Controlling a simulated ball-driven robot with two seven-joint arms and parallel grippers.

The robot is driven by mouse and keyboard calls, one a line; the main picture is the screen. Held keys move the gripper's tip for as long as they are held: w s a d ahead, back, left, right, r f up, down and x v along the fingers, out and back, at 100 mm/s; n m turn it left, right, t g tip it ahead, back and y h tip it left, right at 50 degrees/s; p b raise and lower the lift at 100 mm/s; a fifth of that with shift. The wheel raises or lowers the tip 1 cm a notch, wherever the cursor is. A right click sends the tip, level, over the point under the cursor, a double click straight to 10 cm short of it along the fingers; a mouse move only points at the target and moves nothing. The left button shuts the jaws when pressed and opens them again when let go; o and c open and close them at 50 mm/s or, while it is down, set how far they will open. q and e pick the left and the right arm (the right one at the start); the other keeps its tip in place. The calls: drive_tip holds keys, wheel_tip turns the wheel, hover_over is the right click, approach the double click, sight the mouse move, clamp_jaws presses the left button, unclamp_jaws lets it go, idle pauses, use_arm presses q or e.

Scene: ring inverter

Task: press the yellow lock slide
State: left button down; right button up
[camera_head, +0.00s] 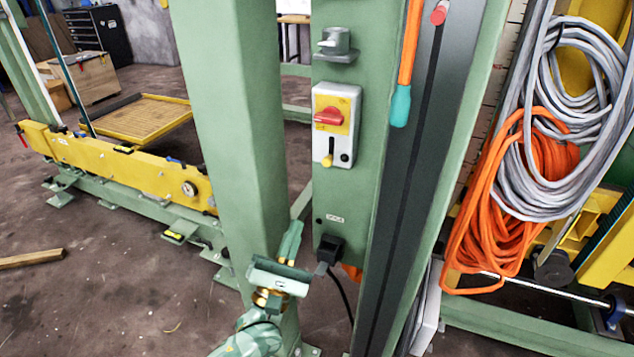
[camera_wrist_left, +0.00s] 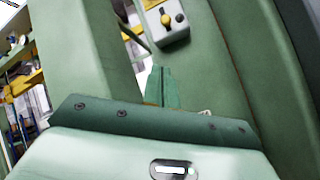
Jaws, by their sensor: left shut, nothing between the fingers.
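The yellow lock slide (camera_head: 328,158) is a small yellow knob low on a pale control box, left of a black button. In the left wrist view the yellow slide (camera_wrist_left: 166,18) shows near the top. The box (camera_head: 337,125) is fixed to a green post and carries a red rotary handle (camera_head: 328,117) on a yellow plate. My left gripper (camera_head: 292,232) is shut and empty, fingers pointing up, below and left of the box and apart from it. In the wrist view its fingertips (camera_wrist_left: 162,72) are together below the box. My right gripper does not show.
A green post (camera_head: 225,120) stands just left of the control box. A black plug (camera_head: 329,249) with a cable sits low on the box's post. An orange rod with a teal end (camera_head: 400,105) hangs to the right. Orange and grey cable coils (camera_head: 500,210) hang further right.

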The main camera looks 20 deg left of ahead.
sight(329, 160)
use_arm(q)
drive_tip(key=shift+w+d+r+b, duration=0.15)
drive_tip(key=shift+w+d+r, duration=0.2)
drive_tip(key=shift+w+r, duration=0.9)
drive_tip(key=shift+w+d+r+b, duration=0.15)
drive_tip(key=shift+w+d+r, duration=0.25)
drive_tip(key=shift+w+r, duration=0.85)
drive_tip(key=shift+w+d+r+b, duration=0.15)
drive_tip(key=shift+w+d+r, duration=0.2)
drive_tip(key=shift+w+r, duration=0.9)
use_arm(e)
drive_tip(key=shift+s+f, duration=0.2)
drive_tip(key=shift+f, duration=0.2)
use_arm(q)
drive_tip(key=shift+s+r, duration=0.4)
